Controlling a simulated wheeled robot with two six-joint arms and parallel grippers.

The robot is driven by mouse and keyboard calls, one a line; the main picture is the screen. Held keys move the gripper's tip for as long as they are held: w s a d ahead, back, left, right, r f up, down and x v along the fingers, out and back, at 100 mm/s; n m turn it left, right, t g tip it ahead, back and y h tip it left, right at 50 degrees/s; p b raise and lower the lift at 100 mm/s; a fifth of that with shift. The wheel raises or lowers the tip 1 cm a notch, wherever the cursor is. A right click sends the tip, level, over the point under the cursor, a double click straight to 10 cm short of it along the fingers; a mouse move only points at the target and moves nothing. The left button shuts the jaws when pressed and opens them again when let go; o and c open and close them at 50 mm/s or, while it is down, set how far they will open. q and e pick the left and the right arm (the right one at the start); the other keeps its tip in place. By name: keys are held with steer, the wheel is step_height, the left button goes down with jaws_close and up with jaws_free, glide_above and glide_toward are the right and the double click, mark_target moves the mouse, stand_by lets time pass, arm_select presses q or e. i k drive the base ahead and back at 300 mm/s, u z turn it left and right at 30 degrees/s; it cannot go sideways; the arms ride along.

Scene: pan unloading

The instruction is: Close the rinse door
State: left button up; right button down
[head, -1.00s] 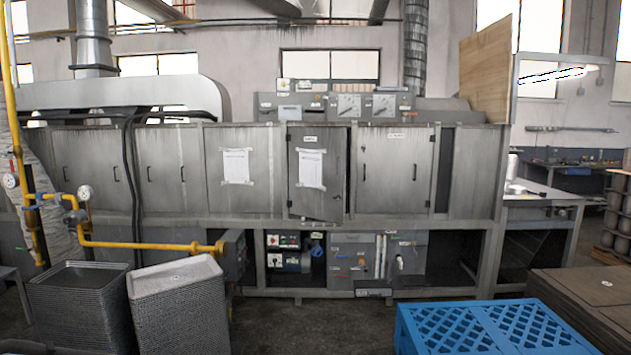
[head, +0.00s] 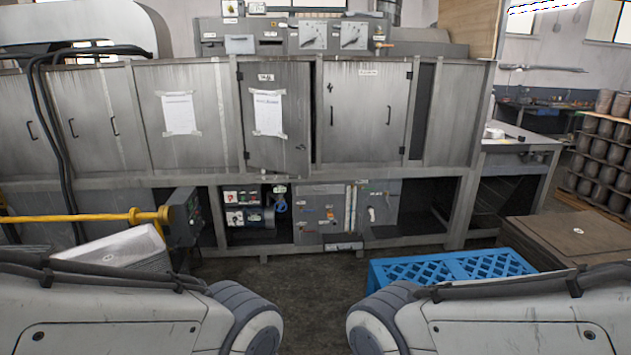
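The rinse door is most likely the grey metal door (head: 278,148) with a taped white paper, in the middle of the long machine in the head view. It stands slightly ajar. Its lower right edge juts out from the frame, and a dark gap shows along its right side. A small handle sits near its right edge. My two arms come in at the bottom left and bottom right, well short of the door. Neither gripper is in view.
A blue plastic pallet (head: 440,268) lies on the floor at the right, beside a brown stack (head: 575,238). A yellow pipe (head: 85,216) and a tray stack (head: 125,252) stand at the left. The floor (head: 300,290) before the machine is clear.

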mark_target(275, 96)
steer(key=z, duration=0.05)
steer(key=i, duration=3.5)
steer(key=u, duration=0.25)
